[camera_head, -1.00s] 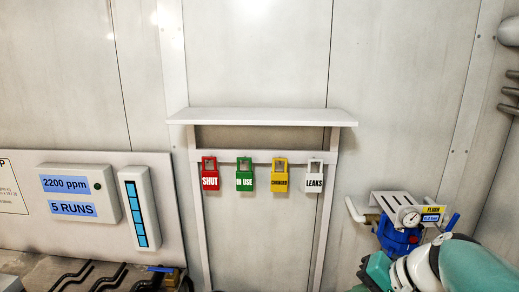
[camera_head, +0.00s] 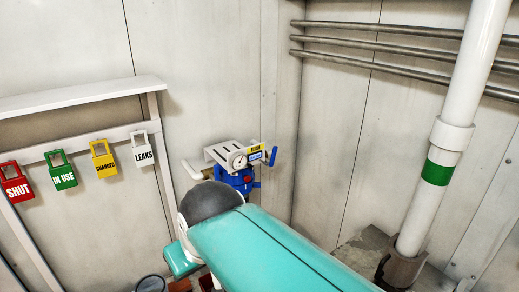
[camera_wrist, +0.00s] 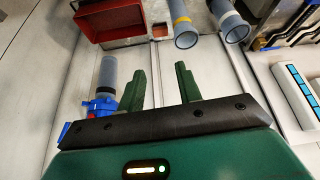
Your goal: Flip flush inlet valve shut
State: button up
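In the head view the flush unit (camera_head: 236,177) is on the wall, a blue body under a white bracket with a round gauge. A blue lever (camera_head: 273,156) sticks up at its right, beside the yellow and blue FLUSH label (camera_head: 255,152). My arm covers the area below the unit. In the wrist view my gripper (camera_wrist: 163,75) has its two green fingers apart with nothing between them. A blue and red fitting (camera_wrist: 99,107) with a clear cylinder shows left of the fingers. I cannot tell whether it is the same unit or whether the gripper touches anything.
Red, green, yellow and white tags (camera_head: 64,176) hang on a rack at the left. A white pipe (camera_head: 459,130) with a green band stands at the right. Metal rails (camera_head: 400,45) run along the right wall. The wrist view shows a red tray (camera_wrist: 110,20) and hanging tubes (camera_wrist: 183,25).

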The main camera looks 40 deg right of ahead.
jog(key=w+d+r+g, duration=0.1)
jog(key=w+d+r, duration=0.6)
jog(key=w, duration=0.1)
jog(key=m+y, duration=0.2)
send_near(276, 148)
jog(key=x, duration=1.1)
jog(key=shift+f, duration=0.25)
jog(key=shift+c, duration=0.2)
grip_shut()
